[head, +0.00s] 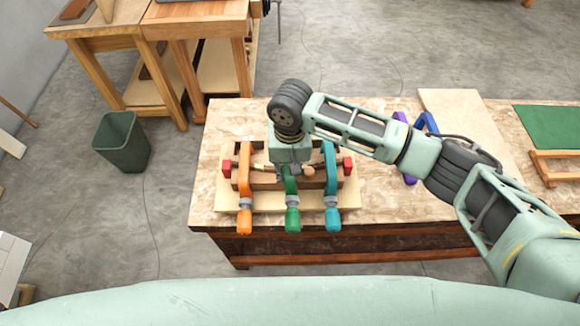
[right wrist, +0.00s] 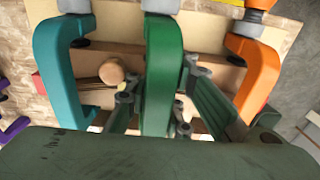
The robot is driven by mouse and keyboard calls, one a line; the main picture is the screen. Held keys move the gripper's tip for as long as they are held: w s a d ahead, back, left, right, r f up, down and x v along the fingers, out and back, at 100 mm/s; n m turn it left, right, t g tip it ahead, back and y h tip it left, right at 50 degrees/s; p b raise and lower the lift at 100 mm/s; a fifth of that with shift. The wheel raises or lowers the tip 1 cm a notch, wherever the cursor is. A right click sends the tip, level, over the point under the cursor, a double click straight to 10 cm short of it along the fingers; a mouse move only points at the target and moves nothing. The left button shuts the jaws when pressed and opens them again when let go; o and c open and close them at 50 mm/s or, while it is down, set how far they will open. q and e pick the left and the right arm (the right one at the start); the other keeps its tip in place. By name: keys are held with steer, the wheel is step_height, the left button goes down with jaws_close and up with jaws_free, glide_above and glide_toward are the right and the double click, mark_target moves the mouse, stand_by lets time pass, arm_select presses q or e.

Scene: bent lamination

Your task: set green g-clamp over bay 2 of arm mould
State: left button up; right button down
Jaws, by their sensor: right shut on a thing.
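The green g-clamp (head: 291,212) stands over the middle of the arm mould (head: 264,178), between an orange clamp (head: 244,178) and a teal clamp (head: 330,175). My right gripper (head: 293,168) reaches down over the mould and is shut on the green clamp's frame. In the right wrist view, the green clamp (right wrist: 162,75) passes between my fingers (right wrist: 158,100), with the teal clamp (right wrist: 62,75) at left and the orange clamp (right wrist: 254,70) at right. I cannot tell whether the green clamp touches the mould. My left gripper is not in view.
The mould rests on a pale board (head: 267,201) on the workbench (head: 212,190). A wooden knob (head: 307,171) is close to my gripper. A green bin (head: 122,143) is on the floor at left.

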steer(key=shift+s+d+f, duration=0.1)
steer(key=shift+d+f, duration=0.1)
steer(key=shift+f, duration=0.35)
steer(key=shift+s+d+f, duration=0.1)
steer(key=shift+d+f, duration=0.05)
steer(key=shift+f, duration=0.4)
steer(key=shift+w+d, duration=0.2)
steer(key=shift+d, duration=0.2)
steer(key=shift+a, duration=0.2)
steer(key=shift+r, duration=0.1)
steer(key=shift+p, duration=0.45)
steer(key=shift+a, duration=0.1)
steer(key=c, duration=1.4)
jaws_free()
steer(key=shift+c, duration=0.2)
